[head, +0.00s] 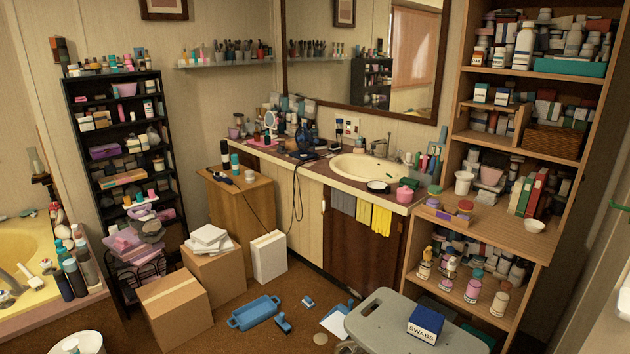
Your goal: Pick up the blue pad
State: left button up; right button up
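Several blue things show, and I cannot tell for sure which is the blue pad. A small blue and white item (308,302) lies flat on the brown floor. A white sheet with blue edging (336,320) lies to its right, close to a grey stool. A blue brush-like item (283,323) lies to its left, beside a blue tray with handles (255,313). A dark blue box marked SWABS (426,324) sits on the stool. Neither of my grippers is in view, and nothing is held in view.
The grey stool (382,322) stands at the front right, before the wooden shelves (500,238). Cardboard boxes (175,305) and a white box (269,257) border the floor on the left. A sink counter (330,182) runs behind. The floor between is partly clear.

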aim_at(307, 302)
jog(key=i+j+u, duration=0.2)
jog(key=i+u, duration=0.6)
jog(key=i, duration=0.15)
jog(key=i+l+u, duration=0.1)
jog(key=i+u, duration=0.3)
jog(key=i, duration=0.05)
